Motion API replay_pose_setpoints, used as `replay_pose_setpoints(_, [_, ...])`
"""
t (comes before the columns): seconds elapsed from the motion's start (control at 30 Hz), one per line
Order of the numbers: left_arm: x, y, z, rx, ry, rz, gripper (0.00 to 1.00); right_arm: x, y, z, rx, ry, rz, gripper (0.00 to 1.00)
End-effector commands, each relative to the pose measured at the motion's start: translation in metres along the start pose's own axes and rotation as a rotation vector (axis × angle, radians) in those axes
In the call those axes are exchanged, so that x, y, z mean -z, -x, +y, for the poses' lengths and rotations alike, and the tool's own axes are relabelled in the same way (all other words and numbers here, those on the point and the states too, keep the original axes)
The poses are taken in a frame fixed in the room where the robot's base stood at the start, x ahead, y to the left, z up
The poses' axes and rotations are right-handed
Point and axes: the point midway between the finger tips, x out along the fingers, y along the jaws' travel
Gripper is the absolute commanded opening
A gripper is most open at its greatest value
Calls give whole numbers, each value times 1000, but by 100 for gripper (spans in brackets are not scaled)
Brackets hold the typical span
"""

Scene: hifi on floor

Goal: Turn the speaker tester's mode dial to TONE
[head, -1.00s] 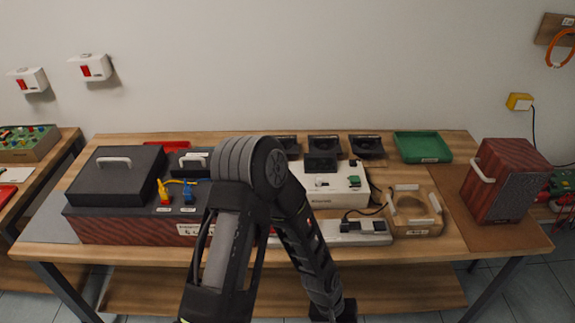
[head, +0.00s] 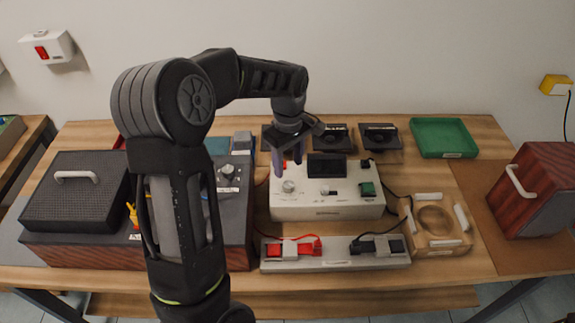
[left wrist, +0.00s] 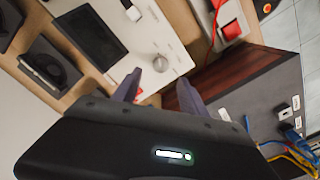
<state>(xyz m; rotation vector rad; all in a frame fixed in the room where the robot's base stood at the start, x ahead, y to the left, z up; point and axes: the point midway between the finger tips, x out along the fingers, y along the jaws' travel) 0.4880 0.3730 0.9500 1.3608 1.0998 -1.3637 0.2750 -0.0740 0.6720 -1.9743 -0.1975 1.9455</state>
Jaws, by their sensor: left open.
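The speaker tester (head: 330,206) is a white box in mid-table, with a dark display (head: 327,166) and a green part at its right. Its round silver mode dial (head: 289,187) is at the front left of its top. In the left wrist view the dial (left wrist: 160,64) shows just beyond my fingertips, with a small pointer or knob edge; its setting is too small to read. My left gripper (head: 288,164) is open and empty, fingers pointing down over the tester's left part, close behind the dial. In the left wrist view the gripper (left wrist: 158,79) does not enclose the dial.
A dark speaker cabinet (head: 90,250) stands left of the tester. A strip with red and black clips (head: 335,262) lies in front. A wooden jig (head: 438,240), green tray (head: 443,137) and speaker box (head: 540,195) are to the right. Small drivers (head: 380,138) stand behind.

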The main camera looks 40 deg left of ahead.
Motion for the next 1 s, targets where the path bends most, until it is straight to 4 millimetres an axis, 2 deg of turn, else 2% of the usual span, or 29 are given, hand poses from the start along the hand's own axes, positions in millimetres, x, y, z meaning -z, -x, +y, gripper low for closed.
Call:
replay_pose_setpoints(0.47, [1, -3, -1, 4, 5, 0, 51, 0, 1, 0, -1, -1, -1, 0])
replay_pose_setpoints(0.57, [1, -12, -1, 5, 5, 0, 51, -1, 3, 0, -1, -2, -1, 0])
replay_pose_setpoints(1.0, [0, -72, -1, 5, 4, -1, 51, -2, 13, -3, -5, -4, -5, 0])
